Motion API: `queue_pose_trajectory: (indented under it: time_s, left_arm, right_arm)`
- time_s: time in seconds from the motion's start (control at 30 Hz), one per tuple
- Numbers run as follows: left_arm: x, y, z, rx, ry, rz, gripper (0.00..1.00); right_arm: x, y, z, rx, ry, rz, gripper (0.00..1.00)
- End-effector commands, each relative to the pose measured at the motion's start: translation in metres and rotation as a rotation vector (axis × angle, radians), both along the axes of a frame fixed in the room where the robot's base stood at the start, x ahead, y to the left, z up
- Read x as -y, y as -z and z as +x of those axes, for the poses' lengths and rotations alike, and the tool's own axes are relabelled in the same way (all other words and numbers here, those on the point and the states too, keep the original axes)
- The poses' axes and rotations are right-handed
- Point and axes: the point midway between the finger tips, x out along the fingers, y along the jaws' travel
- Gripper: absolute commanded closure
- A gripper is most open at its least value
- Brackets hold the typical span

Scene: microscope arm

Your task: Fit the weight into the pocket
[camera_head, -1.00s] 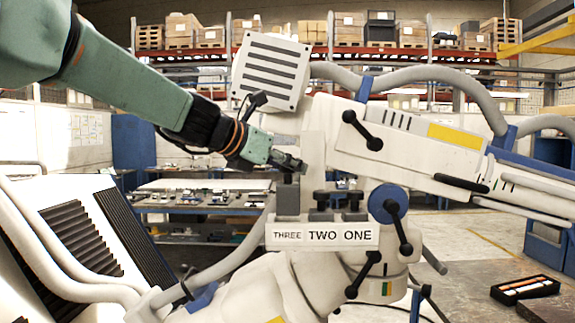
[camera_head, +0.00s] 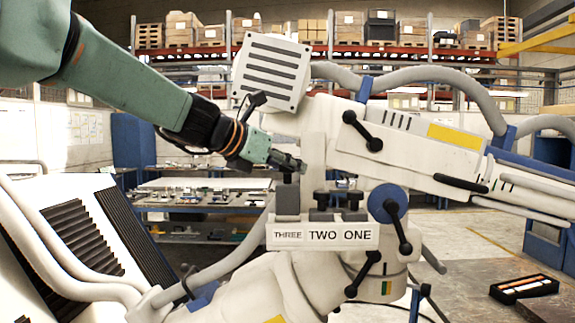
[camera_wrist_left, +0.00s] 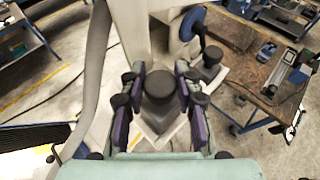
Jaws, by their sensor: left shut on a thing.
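A dark grey weight (camera_head: 287,201) with a knob on top stands upright over the THREE place of the labelled rack (camera_head: 322,236). My left gripper (camera_head: 289,166) is just above its body, shut on its knob. In the left wrist view the round dark knob (camera_wrist_left: 160,84) sits between the fingers (camera_wrist_left: 158,98). The weight's underside and the pocket floor are hidden behind the label plate, so I cannot tell whether it is fully seated. My right gripper is out of view.
A white upright post (camera_head: 314,150) rises close behind the rack. A blue round knob (camera_head: 388,203) with black levers is to the right. The white microscope arm (camera_head: 400,140) extends above right. A black tray (camera_head: 525,288) lies on the table at lower right.

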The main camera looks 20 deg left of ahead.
Motion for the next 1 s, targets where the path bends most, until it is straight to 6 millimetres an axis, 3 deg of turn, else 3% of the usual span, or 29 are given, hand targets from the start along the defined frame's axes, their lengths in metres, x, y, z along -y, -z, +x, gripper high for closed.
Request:
queue_pose_trajectory:
  time_s: [0.47, 1.0]
  left_arm:
    - [-0.0005, -0.0039, 0.001, 0.007, -0.001, -0.001, 1.0]
    - [-0.0005, 0.005, 0.001, 0.007, -0.001, -0.002, 1.0]
  right_arm:
    - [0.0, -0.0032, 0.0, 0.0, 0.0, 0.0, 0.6]
    - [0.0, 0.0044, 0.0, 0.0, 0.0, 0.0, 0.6]
